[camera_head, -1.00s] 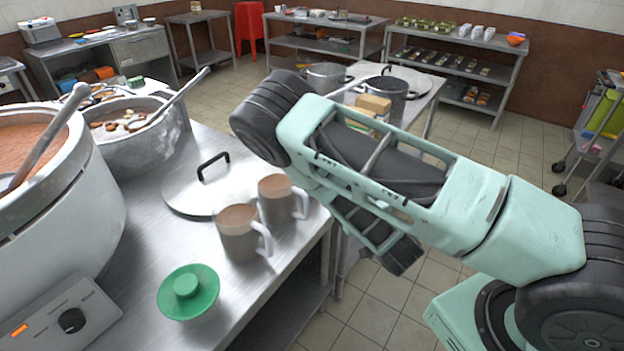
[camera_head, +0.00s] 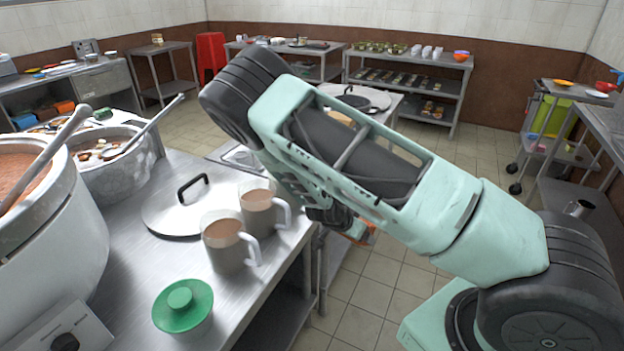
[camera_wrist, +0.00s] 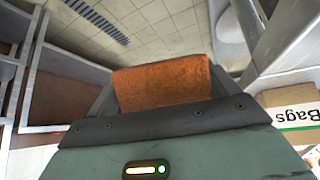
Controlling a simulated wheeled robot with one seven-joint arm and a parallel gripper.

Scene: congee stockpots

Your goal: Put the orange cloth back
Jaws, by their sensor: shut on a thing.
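The orange cloth (camera_wrist: 162,82) is held in my gripper (camera_wrist: 160,90), seen in the wrist view above the dark edge of my gripper body. It spans the space between the fingers, over a tiled floor. In the head view, a small bit of orange cloth (camera_head: 368,236) shows below my arm, past the right edge of the steel counter. My gripper (camera_head: 355,230) is mostly hidden there behind my forearm.
Two mugs (camera_head: 229,246), a pot lid (camera_head: 195,205) and a green-lidded container (camera_head: 183,308) stand on the steel counter (camera_head: 130,265), with large pots on its left. A box marked "Bags" (camera_wrist: 298,115) is right in the wrist view.

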